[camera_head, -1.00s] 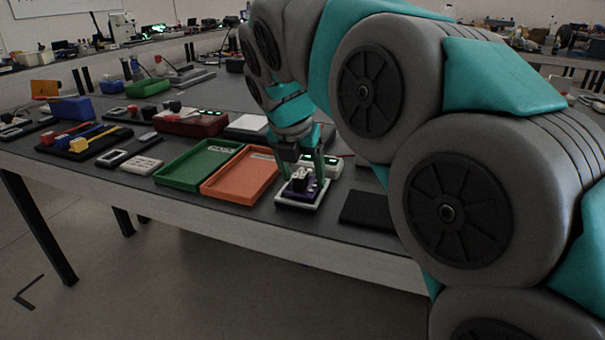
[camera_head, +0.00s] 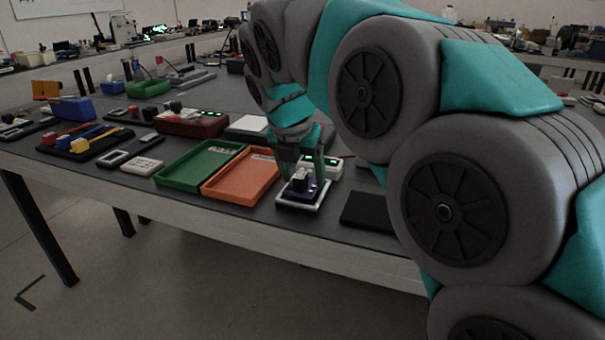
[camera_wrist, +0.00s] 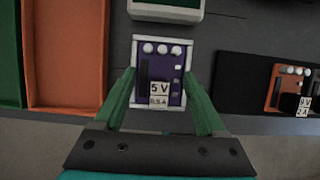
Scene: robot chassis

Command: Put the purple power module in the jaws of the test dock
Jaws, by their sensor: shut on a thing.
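The purple power module (camera_head: 294,194) sits within a white-framed dock (camera_head: 286,206) near the table's front edge, just right of the orange tray. In the wrist view the module (camera_wrist: 171,72) has white knobs along its top and a label reading 5 V, 0.5 A. The white frame (camera_wrist: 163,41) borders it. My gripper (camera_head: 303,184) points down over it. In the wrist view my gripper (camera_wrist: 161,84) has its green fingers on either side of the module, shut on it. Whether the module touches the dock's floor cannot be told.
An orange tray (camera_head: 213,192) and a green tray (camera_head: 172,184) lie to the left. A device with a green display (camera_head: 334,162) stands just behind. A black pad (camera_head: 362,222) lies to the right; the wrist view shows an orange module (camera_wrist: 290,86) on a black base there.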

